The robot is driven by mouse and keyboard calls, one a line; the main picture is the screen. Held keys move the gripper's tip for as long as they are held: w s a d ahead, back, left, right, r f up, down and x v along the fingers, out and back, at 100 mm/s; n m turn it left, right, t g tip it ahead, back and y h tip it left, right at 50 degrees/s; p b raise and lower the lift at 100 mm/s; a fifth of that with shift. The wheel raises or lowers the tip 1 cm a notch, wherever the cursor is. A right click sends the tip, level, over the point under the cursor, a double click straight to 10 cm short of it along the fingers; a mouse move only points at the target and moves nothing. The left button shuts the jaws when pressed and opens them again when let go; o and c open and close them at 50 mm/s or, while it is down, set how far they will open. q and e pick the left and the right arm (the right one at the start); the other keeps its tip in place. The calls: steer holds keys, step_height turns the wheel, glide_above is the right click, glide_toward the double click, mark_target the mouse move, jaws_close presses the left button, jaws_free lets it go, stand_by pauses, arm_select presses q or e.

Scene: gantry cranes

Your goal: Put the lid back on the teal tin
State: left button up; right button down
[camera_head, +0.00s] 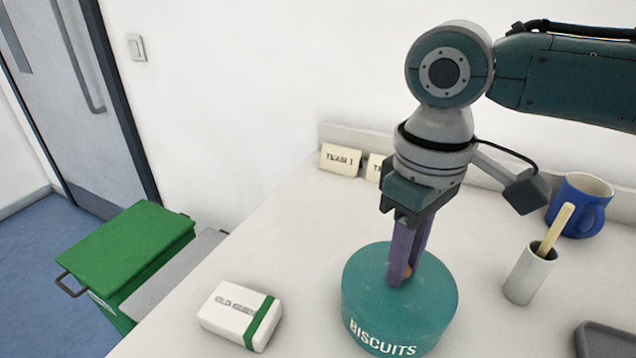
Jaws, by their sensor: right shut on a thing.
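The round teal tin (398,325) stands near the front of the white counter, with "BISCUITS" in white on its side. Its teal lid (365,272) is over its top, with a small brown knob (407,271) in the middle. I see no clear gap between lid and tin, but cannot tell whether the lid is fully seated. My right gripper (402,278) points down from above, its purple fingers shut on the knob and hiding part of it. My left gripper is not in view.
A white box with a green band (240,315) lies left of the tin. A white pot with a wooden stick (528,275) and a blue mug (577,210) stand to the right. A dark tray edge (603,340) shows at lower right. Small cards (341,159) lean at the back.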

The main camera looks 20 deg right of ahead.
steer(key=shift+r+p, duration=0.1)
steer(key=shift+p, duration=0.8)
stand_by(1.0)
steer(key=shift+f+p, duration=0.2)
steer(key=shift+p, duration=0.1)
stand_by(0.8)
steer(key=shift+p, duration=0.4)
stand_by(0.4)
steer(key=shift+c, duration=0.8)
jaws_free()
step_height(320, 180, up, 7)
steer(key=p, duration=0.8)
stand_by(0.5)
